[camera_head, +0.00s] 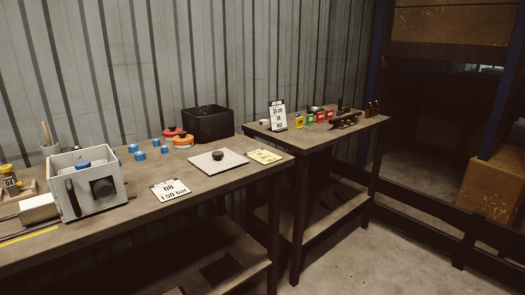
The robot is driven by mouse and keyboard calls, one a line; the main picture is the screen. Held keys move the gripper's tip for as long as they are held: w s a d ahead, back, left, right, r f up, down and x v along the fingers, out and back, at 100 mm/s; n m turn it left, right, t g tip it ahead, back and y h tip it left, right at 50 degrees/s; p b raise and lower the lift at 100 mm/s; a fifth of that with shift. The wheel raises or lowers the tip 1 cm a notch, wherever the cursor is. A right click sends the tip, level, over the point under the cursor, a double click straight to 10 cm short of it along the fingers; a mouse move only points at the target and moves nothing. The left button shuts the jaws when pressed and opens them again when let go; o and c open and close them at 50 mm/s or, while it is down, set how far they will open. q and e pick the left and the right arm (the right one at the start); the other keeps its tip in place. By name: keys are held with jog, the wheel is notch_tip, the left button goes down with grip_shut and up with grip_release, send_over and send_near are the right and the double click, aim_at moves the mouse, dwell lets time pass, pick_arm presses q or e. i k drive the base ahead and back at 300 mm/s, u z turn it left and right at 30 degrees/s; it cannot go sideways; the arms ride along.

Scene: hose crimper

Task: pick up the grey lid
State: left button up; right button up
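The grey lid (202,164) appears to be the pale square plate with a dark round knob (218,155) on it. It lies flat on the near wooden workbench (130,212), right of the middle of that bench. Nothing covers it. Neither of my grippers is in view.
A pale box (110,194) with a dark round front stands at the left. Several blue pieces (140,156) lie behind it. A black bin (208,123) stands behind the lid. A sign (169,190) and a yellow card (264,156) flank the lid. A second table (345,133) stands right.

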aim_at(211, 163)
jog(key=u, duration=0.25)
jog(key=i, duration=1)
jog(key=u, duration=0.7)
